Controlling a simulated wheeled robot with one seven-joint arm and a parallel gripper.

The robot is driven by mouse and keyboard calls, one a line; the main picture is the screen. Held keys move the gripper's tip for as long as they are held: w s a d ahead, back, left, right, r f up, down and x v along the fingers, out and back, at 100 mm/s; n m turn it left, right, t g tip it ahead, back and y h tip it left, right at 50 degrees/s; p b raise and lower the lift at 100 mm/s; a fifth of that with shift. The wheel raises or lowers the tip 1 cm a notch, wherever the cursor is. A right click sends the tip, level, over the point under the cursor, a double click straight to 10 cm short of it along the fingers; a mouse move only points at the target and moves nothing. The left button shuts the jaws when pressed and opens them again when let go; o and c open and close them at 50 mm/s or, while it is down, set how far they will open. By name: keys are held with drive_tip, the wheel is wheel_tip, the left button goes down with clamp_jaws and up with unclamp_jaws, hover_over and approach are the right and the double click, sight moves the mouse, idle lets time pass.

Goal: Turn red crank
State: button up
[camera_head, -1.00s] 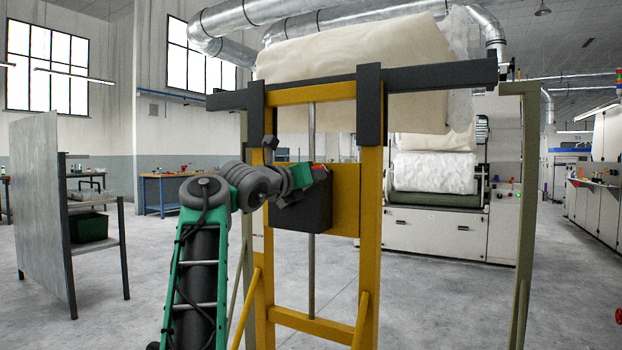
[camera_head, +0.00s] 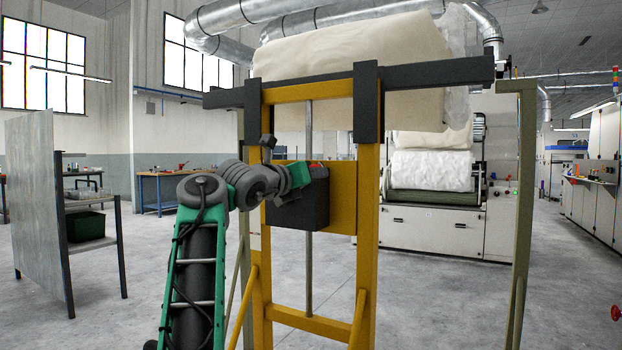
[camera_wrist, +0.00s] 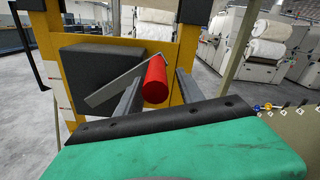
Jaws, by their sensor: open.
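The red crank handle (camera_wrist: 155,80) is a red cylinder at the end of a flat grey crank arm (camera_wrist: 112,88). The arm slants down to the left across a dark box (camera_wrist: 88,72) on the yellow frame. My gripper (camera_wrist: 160,78) is open, and in the wrist view the handle appears between its two fingers. I cannot tell whether either finger touches it. In the head view the dark box (camera_head: 312,212) sits at mid-height on the yellow frame, with my gripper in front of it. Only a small bit of red (camera_head: 316,165) shows there; the crank arm is hidden.
The yellow frame (camera_head: 367,200) stands upright with a dark crossbeam (camera_head: 430,74) on top, under a large cream fibre roll (camera_head: 350,55). A thin olive post (camera_head: 521,190) stands right. A grey panel (camera_head: 38,200) and shelf with a green bin (camera_head: 86,226) stand left. Open floor lies between.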

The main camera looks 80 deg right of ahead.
drive_tip(key=b+v, duration=0.2)
drive_tip(key=v, duration=0.6)
drive_tip(key=shift+r, duration=0.1)
drive_tip(key=shift+c, duration=0.4)
